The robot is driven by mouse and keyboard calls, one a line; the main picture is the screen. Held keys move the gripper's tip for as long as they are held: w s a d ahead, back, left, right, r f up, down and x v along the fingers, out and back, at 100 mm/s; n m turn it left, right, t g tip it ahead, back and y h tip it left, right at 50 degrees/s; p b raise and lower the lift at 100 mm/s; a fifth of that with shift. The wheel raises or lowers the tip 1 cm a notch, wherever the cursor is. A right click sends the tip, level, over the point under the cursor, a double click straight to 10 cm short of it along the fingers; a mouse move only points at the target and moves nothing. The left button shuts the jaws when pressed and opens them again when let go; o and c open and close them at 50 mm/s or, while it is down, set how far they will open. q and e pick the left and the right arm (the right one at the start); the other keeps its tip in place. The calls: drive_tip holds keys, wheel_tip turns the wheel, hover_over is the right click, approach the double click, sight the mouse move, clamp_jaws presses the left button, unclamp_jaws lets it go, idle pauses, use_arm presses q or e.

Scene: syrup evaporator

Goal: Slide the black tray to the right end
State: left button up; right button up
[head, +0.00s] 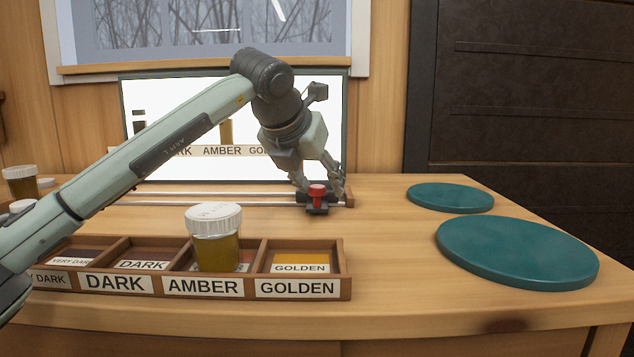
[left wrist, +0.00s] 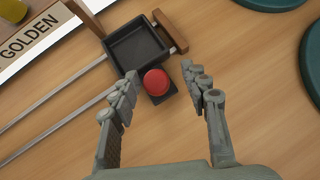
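The black tray (left wrist: 135,48) is a small square open tray on two metal rails (left wrist: 52,127). It sits at the right end of the rails, close against the wooden end block (left wrist: 170,31); whether they touch I cannot tell. A red knob (head: 317,191) stands on a dark tab on the tray's near side and also shows in the left wrist view (left wrist: 156,82). My left gripper (head: 319,188) is open, with its fingers on either side of the red knob and gaps showing between. In the head view the gripper hides part of the tray. My right gripper is out of view.
A wooden rack (head: 346,270) labelled by grade stands in front, with a white-capped amber jar (head: 217,250) in the AMBER compartment. A lit panel (head: 230,115) stands behind the rails. Two teal discs (head: 516,252) (head: 450,198) lie at right. The tabletop between is clear.

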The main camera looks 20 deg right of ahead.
use_arm(q)
drive_tip(key=shift+a, duration=0.1)
drive_tip(key=v, duration=1.2)
